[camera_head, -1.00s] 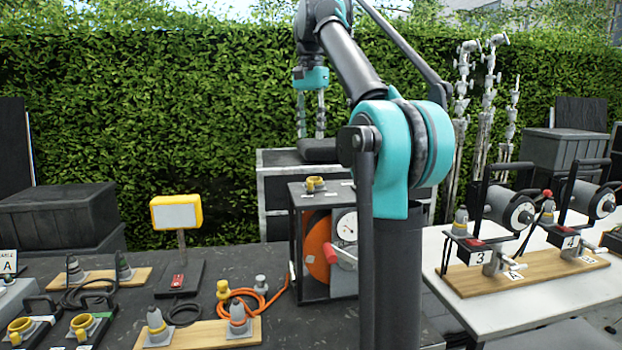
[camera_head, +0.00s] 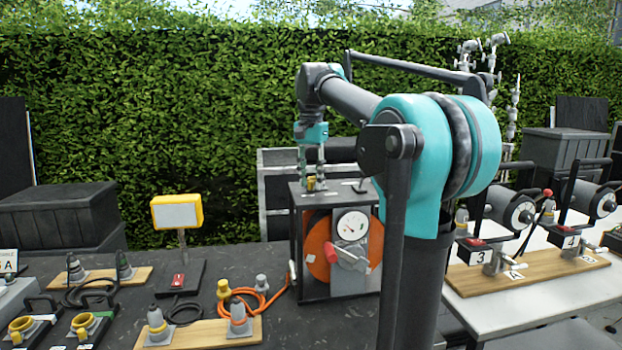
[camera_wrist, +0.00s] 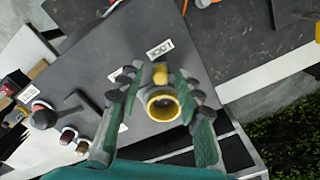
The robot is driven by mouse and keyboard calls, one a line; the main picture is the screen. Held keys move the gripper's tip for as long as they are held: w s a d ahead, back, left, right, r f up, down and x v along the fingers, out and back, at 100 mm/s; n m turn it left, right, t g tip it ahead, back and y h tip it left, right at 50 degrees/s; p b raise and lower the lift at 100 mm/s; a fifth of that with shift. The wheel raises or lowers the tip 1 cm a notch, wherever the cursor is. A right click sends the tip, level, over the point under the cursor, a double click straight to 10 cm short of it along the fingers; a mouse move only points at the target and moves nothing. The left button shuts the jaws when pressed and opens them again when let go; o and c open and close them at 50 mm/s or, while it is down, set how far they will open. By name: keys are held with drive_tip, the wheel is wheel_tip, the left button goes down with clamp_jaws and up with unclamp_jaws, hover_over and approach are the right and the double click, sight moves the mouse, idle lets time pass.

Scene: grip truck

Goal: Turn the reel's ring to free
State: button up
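The ring also shows in the head view (camera_head: 316,185). My gripper (camera_head: 312,184) points down over it. In the wrist view my gripper's fingers (camera_wrist: 158,108) stand apart on both sides of the ring, with a visible gap at left. Another label is partly hidden by the left finger.
A dark lever (camera_wrist: 72,110) and a red knob (camera_wrist: 42,115) are left of the ring in the wrist view. An orange cable (camera_head: 250,303) lies left of the reel. A white table (camera_head: 490,310) with smaller reels is at right.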

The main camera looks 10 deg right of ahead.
drive_tip(key=shift+c, duration=0.6)
clamp_jaws()
drive_tip(key=shift+d, duration=0.1)
drive_tip(key=n, duration=0.2)
drive_tip(key=d+n, duration=0.2)
drive_tip(key=n, duration=0.1)
drive_tip(key=shift+s+d+n, duration=0.1)
drive_tip(key=shift+s+n, duration=0.1)
drive_tip(key=shift+n, duration=0.1)
drive_tip(key=shift+w+d+n, duration=0.15)
drive_tip(key=shift+d+n, duration=0.3)
drive_tip(key=shift+n, duration=0.6)
drive_tip(key=shift+w+d+n, duration=0.1)
drive_tip(key=shift+d+n, duration=0.35)
drive_tip(key=shift+n, duration=0.6)
drive_tip(key=shift+o, duration=0.6)
unclamp_jaws()
